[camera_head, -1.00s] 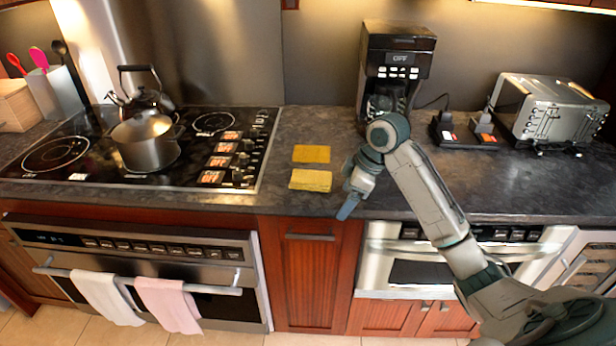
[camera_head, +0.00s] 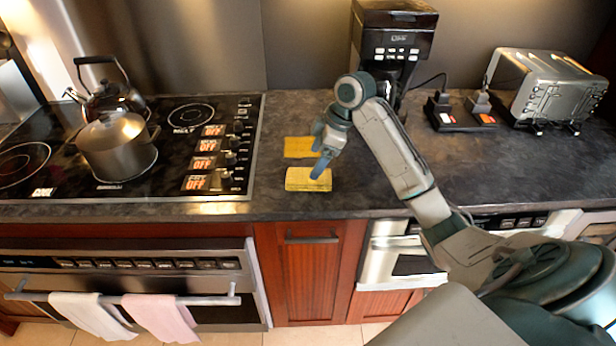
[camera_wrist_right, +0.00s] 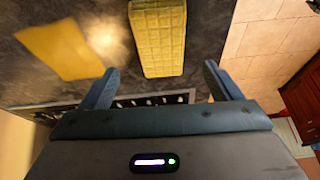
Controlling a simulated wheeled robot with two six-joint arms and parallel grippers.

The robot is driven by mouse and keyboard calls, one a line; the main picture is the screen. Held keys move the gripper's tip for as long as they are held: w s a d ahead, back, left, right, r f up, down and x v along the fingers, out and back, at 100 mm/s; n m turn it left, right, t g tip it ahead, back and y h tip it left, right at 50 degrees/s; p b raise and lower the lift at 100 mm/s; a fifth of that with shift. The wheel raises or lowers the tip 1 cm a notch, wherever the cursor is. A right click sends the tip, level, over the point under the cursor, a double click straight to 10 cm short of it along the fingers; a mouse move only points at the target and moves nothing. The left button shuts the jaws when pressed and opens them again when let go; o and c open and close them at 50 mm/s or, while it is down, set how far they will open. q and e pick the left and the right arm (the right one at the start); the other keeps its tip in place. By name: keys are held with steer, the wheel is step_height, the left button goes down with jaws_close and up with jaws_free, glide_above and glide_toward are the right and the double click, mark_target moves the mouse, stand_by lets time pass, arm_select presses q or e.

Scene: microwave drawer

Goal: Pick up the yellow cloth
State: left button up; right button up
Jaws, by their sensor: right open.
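Two yellow pieces lie on the dark counter. The rear one is a flat, plain yellow cloth (camera_head: 299,147); it shows at the left in the right wrist view (camera_wrist_right: 66,48). The front one is a thicker yellow, grid-textured pad (camera_head: 300,180), like a sponge or folded cloth, near the counter's front edge. It shows at the top middle in the right wrist view (camera_wrist_right: 158,38). My right gripper (camera_head: 322,160) is open and empty above the pad's right part. In the right wrist view its fingers (camera_wrist_right: 162,86) stand apart, with the pad ahead between them. My left gripper is out of view.
A black cooktop (camera_head: 120,160) with a pot (camera_head: 116,147) and kettle (camera_head: 110,98) is at the left. A coffee maker (camera_head: 395,38) stands behind my right arm, a toaster (camera_head: 556,88) at the right.

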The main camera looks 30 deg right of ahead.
mark_target(297, 179)
steer(key=shift+w+a+f, duration=0.1)
steer(key=shift+f, duration=0.3)
steer(key=x, duration=0.1)
steer(key=p+x, duration=0.1)
steer(key=x, duration=0.1)
steer(key=shift+s+f+p, duration=0.2)
steer(key=shift+f+p, duration=0.1)
steer(key=shift+f, duration=0.05)
steer(key=shift+w+a+f, duration=0.1)
steer(key=shift+f, duration=0.35)
steer(key=c, duration=0.4)
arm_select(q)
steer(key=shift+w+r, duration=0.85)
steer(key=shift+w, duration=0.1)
arm_select(e)
steer(key=c, duration=0.7)
